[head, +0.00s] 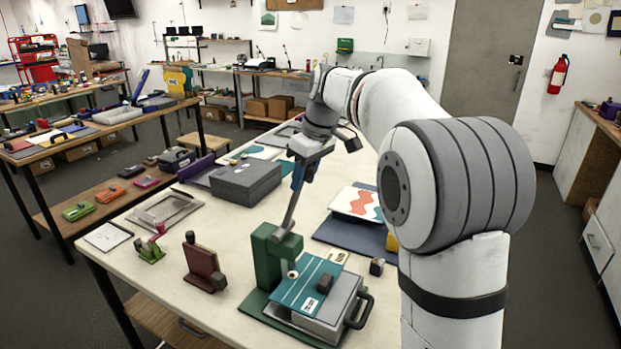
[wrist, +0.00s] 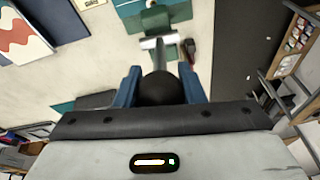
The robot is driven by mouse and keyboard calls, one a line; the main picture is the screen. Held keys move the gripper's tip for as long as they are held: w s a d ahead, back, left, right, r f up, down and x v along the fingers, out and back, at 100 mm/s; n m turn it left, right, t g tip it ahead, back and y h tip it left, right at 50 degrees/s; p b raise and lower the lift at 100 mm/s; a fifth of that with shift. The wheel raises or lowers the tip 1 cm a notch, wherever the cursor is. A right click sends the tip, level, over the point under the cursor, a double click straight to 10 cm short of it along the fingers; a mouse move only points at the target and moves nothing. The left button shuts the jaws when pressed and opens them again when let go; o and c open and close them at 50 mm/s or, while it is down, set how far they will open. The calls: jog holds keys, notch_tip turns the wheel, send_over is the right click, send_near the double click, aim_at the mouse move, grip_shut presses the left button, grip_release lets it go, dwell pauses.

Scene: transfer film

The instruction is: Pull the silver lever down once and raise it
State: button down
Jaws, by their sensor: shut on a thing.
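The silver lever (head: 291,210) rises from the green press (head: 267,255) at the front of the white table, leaning slightly right toward its top. My gripper (head: 301,174) is at the lever's upper end, and the blue fingers hide most of the knob in the head view. In the wrist view, the blue fingers of my gripper (wrist: 160,78) are shut around the black knob (wrist: 160,92), with the silver shaft (wrist: 161,52) running away toward the press. A teal sheet with white lines (head: 307,283) lies on the press's grey bed.
A dark grey box (head: 245,182) stands behind the press on the left. A red-brown stand (head: 204,267) and a pink and green device (head: 150,250) are at left. A small dark cube (head: 377,266) and a printed wave sheet (head: 357,202) lie to the right.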

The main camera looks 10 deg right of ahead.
jog(key=shift+w+a+r, duration=0.25)
jog(key=shift+w+a, duration=0.1)
jog(key=shift+a, duration=0.25)
jog(key=c, duration=0.9)
grip_release()
jog(key=shift+a, duration=0.1)
jog(key=shift+c, duration=0.2)
jog(key=v, duration=0.8)
jog(key=shift+f, duration=0.1)
